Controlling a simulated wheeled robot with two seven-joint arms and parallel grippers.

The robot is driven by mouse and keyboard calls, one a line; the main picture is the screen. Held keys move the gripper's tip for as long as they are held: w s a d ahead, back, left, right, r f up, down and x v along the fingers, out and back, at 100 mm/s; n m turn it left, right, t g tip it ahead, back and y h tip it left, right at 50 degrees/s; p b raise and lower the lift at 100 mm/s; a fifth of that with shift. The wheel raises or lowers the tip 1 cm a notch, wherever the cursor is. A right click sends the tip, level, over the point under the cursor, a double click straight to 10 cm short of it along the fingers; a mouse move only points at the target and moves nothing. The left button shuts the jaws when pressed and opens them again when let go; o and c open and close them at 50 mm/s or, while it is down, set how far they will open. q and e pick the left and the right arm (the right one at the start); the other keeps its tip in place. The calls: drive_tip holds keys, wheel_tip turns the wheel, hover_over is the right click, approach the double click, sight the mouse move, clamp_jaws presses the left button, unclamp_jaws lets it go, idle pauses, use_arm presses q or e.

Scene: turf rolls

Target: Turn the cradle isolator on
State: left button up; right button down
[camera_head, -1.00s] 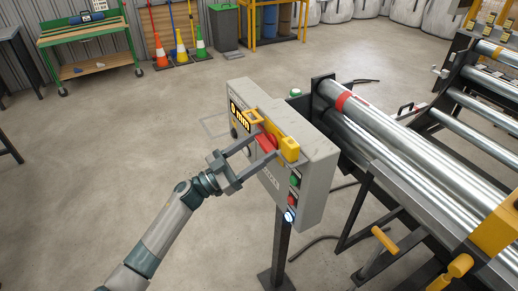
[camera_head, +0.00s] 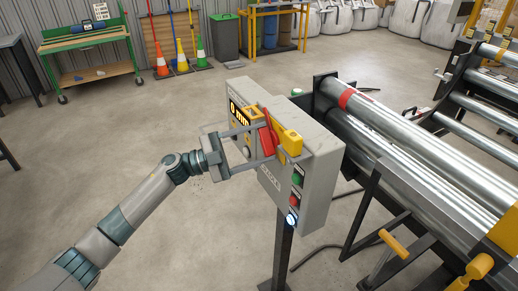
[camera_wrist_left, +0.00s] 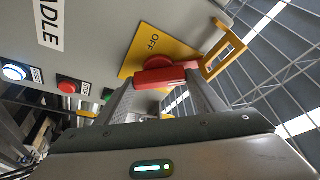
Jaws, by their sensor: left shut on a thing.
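The cradle isolator is a red handle (camera_head: 268,137) on a yellow plate (camera_head: 289,141), on the face of a grey control box (camera_head: 318,170). The red handle also shows in the left wrist view (camera_wrist_left: 165,77), lying across between my fingers. The word OFF reads on the yellow plate (camera_wrist_left: 148,47) beside it. My left gripper (camera_head: 264,146) is shut on the red handle, one finger on each side. In the head view its fingers partly cover the handle and plate. My right gripper is not in view.
Below the isolator the box carries a green button (camera_head: 297,179), a red button (camera_head: 294,200) and a lit blue-white reset button (camera_head: 291,219). A yellow hasp (camera_wrist_left: 222,52) stands out near the handle. Steel rollers (camera_head: 420,170) lie to the right.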

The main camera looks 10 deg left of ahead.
use_arm(q)
drive_tip(key=m+g, duration=0.1)
drive_tip(key=m, duration=0.2)
drive_tip(key=m+y+b, duration=0.1)
drive_tip(key=m, duration=0.2)
drive_tip(key=shift+g, duration=0.4)
drive_tip(key=shift+m+y, duration=0.6)
drive_tip(key=shift+m, duration=0.4)
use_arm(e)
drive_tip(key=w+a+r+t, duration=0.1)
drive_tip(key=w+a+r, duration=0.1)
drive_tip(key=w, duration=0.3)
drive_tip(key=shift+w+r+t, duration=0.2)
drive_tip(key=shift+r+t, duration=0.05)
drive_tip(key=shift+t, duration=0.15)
use_arm(q)
drive_tip(key=shift+g, duration=0.3)
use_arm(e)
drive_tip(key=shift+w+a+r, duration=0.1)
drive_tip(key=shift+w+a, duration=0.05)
use_arm(q)
drive_tip(key=o, duration=1.1)
drive_tip(key=shift+c, duration=0.2)
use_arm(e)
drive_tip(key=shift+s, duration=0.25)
use_arm(q)
drive_tip(key=shift+a, duration=0.15)
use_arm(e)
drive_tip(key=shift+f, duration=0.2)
